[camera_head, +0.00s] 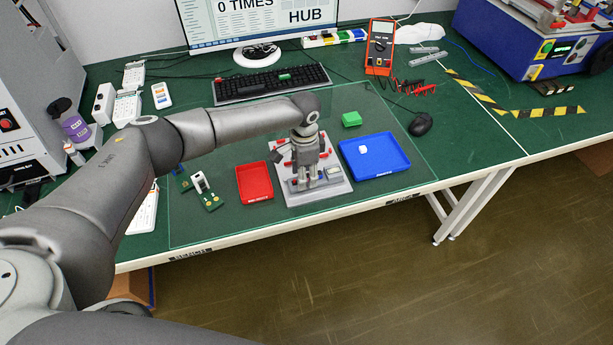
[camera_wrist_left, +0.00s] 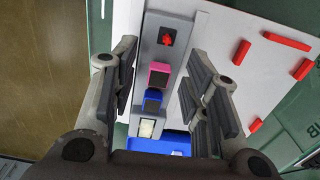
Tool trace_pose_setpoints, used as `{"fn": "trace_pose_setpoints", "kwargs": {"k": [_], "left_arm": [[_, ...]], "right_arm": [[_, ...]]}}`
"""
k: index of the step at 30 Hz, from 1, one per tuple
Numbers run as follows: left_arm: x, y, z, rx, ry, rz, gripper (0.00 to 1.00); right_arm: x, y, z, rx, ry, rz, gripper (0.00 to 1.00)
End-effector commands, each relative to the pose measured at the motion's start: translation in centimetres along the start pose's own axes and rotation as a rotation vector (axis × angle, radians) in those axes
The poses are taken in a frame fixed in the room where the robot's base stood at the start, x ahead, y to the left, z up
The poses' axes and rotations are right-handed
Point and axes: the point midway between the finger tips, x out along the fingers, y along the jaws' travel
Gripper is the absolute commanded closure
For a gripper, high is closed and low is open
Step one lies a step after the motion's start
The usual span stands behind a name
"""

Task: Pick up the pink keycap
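The pink keycap (camera_wrist_left: 159,74) sits on a grey strip of the test fixture (camera_wrist_left: 187,80), between a bare red cross-shaped stem (camera_wrist_left: 167,37) and a blue keycap (camera_wrist_left: 153,102). My left gripper (camera_wrist_left: 160,62) is open, with one finger on each side of the strip and the pink keycap between them in the picture. The fingers look apart from it. In the head view my left gripper (camera_head: 304,172) points down over the fixture (camera_head: 318,190) and hides the pink keycap there. My right gripper is in neither view.
A red tray (camera_head: 246,194) lies left of the fixture. A blue tray (camera_head: 393,158) with a white piece (camera_head: 362,149) lies right. Small red bars (camera_wrist_left: 286,42) lie on the white plate beside the strip.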

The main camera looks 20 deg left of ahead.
Motion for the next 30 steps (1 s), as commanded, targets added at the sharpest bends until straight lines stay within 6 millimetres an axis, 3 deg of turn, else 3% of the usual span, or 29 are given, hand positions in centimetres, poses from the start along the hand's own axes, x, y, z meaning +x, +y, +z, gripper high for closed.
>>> {"fn": "trace_pose_setpoints", "kwargs": {"k": [1, 7, 21, 27, 30], "left_arm": [[0.0, 0.0, 0.0, 0.000, 0.000, 0.000, 0.66], [0.0, 0.0, 0.0, 0.000, 0.000, 0.000, 0.92], [-0.5, 0.0, -0.1, 0.001, 0.002, 0.000, 0.92], [-2.9, -0.1, -0.1, 0.002, 0.005, -0.002, 0.92], [-4.3, 0.8, 0.4, 0.004, 0.003, 0.000, 0.92]], "right_arm": [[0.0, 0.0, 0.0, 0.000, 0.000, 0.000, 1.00], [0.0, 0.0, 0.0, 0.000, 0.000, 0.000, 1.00], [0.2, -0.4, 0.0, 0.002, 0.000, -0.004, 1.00], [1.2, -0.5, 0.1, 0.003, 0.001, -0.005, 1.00], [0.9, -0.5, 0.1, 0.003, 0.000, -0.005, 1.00]]}}
